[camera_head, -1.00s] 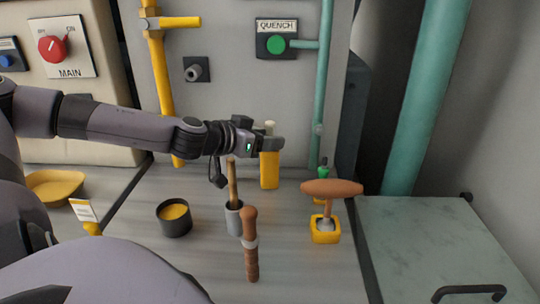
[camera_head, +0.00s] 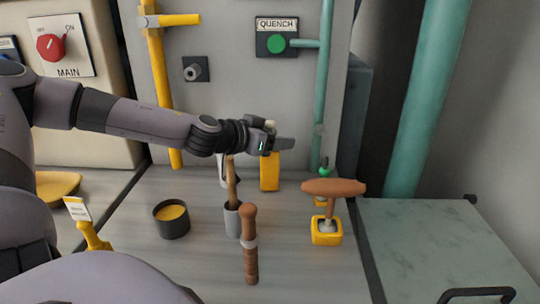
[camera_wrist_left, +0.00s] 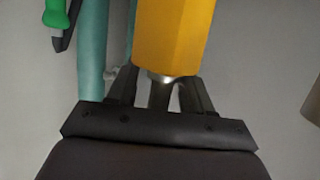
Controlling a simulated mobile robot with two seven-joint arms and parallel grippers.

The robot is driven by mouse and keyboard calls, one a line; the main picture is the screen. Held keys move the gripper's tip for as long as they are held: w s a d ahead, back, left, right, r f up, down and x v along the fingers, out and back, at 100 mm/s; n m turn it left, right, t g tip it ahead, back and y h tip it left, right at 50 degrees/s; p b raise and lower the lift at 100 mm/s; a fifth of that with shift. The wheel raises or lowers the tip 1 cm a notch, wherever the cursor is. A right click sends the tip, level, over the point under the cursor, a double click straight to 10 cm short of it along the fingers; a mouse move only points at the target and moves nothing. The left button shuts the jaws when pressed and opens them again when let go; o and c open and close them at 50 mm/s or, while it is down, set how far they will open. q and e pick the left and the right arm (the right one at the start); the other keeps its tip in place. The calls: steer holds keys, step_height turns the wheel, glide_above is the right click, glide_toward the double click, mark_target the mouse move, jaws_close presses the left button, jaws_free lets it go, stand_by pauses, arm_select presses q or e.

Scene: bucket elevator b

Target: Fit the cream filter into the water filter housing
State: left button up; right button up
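My left gripper (camera_head: 285,145) reaches in from the left, in front of the grey wall panel. A small cream piece (camera_head: 270,123), probably the cream filter, shows just above its fingers. Directly below the fingers is an upright yellow block (camera_head: 270,172), possibly the water filter housing. In the left wrist view, the yellow block (camera_wrist_left: 172,35) fills the top centre, and a pale rim (camera_wrist_left: 162,77) at its end lies between the two fingers. Whether the fingers touch or clamp the piece is unclear. The gripper hides most of it. My right gripper is not in view.
A wooden-handled tool stands in a grey cup (camera_head: 233,220), beside a brown handle (camera_head: 250,245). A black pot (camera_head: 172,222) is to the left. A brown-handled tool stands in a yellow holder (camera_head: 326,232) to the right. A teal pipe (camera_head: 322,95) runs beside the gripper.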

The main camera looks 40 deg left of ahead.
arm_select(q)
jaws_close()
steer(key=shift+r, duration=0.1)
